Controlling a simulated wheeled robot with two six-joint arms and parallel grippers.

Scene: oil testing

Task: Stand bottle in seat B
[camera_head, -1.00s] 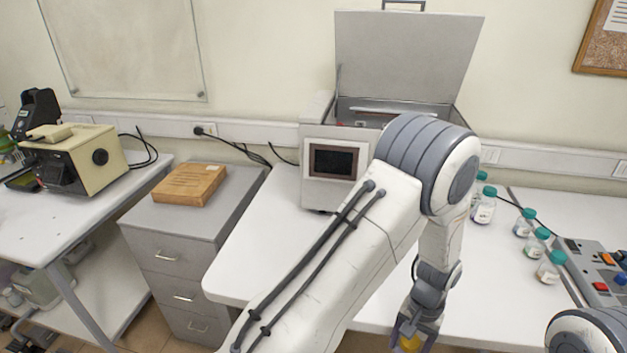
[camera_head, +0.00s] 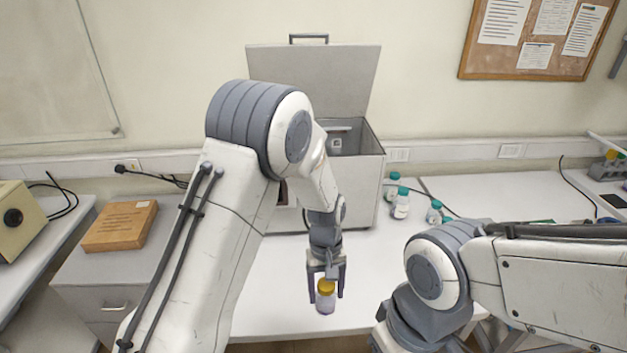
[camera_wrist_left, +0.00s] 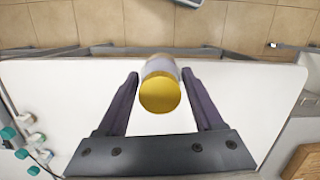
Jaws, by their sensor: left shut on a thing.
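A clear bottle with a yellow cap (camera_head: 325,287) hangs upright in my left gripper (camera_head: 326,290), over the front part of the white bench. The gripper is shut on it, with a finger on either side. In the left wrist view the yellow cap (camera_wrist_left: 160,92) faces the camera between the dark fingers of the gripper (camera_wrist_left: 160,95). A grey machine (camera_head: 362,185) stands behind with its lid up; my left arm covers much of its front. I cannot make out a seat marked B. My right arm shows at right, but its gripper is out of view.
Several teal-capped bottles (camera_head: 401,203) stand on the bench right of the machine. A wooden box (camera_head: 120,226) lies on the grey drawer cabinet (camera_head: 85,275) at left. The white bench (camera_head: 285,300) around the held bottle is clear.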

